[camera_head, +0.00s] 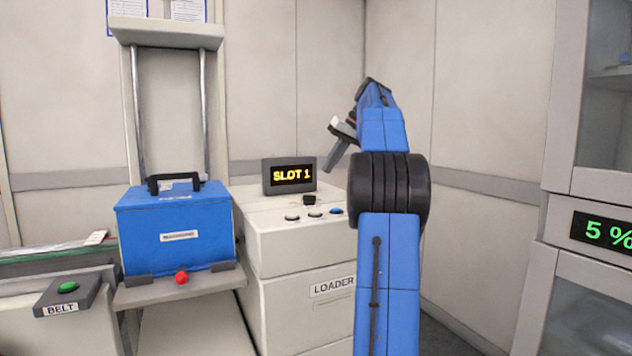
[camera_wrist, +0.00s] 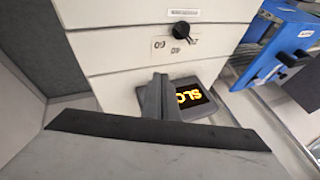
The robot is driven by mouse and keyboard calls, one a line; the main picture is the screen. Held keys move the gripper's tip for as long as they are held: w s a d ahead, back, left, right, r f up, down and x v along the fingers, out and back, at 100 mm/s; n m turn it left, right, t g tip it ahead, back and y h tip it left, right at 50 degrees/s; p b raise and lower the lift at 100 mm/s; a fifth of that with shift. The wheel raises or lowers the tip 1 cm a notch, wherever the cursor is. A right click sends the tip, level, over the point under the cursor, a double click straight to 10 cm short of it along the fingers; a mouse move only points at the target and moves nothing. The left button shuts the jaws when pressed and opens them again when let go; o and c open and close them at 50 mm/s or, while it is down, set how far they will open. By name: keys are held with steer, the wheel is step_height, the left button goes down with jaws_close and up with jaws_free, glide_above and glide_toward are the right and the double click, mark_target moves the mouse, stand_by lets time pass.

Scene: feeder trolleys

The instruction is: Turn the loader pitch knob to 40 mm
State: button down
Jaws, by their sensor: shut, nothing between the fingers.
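The loader (camera_head: 270,243) is a pale cabinet with a screen (camera_head: 289,176) reading SLOT 1 on its top. In the wrist view a black knob (camera_wrist: 182,34) sits on a pale surface beside small upside-down printed marks, which seem to read 60 and 40. Its exact setting is too small to tell. A black knob-like piece (camera_head: 309,200) also shows on the loader top in the head view.
Dark discs (camera_head: 292,218) and a blue button (camera_head: 336,211) lie along the loader's front top. A blue magazine box (camera_head: 176,230) stands left on a lift shelf with a red button (camera_head: 181,278). A BELT box (camera_head: 68,295) is further left. A cabinet reading 5 % (camera_head: 600,232) stands right.

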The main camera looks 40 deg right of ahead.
steer(key=s+a+r+m+g+h, duration=0.1)
steer(key=s+a+m+g+h, duration=0.15)
steer(key=a, duration=0.65)
steer(key=s+a+r+m+g+h, duration=0.15)
steer(key=a+m+h, duration=0.25)
steer(key=a, duration=0.5)
glide_toward(304, 203)
steer(key=shift+t, duration=0.3)
steer(key=f, duration=0.1)
steer(key=s+a+f, duration=0.1)
steer(key=f, duration=0.3)
steer(key=shift+s+a+f, duration=0.15)
steer(key=shift+s, duration=0.15)
steer(key=shift+w+d, duration=0.6)
steer(key=shift+d, duration=0.3)
steer(key=shift+w+d, duration=0.45)
steer(key=shift+d, duration=0.25)
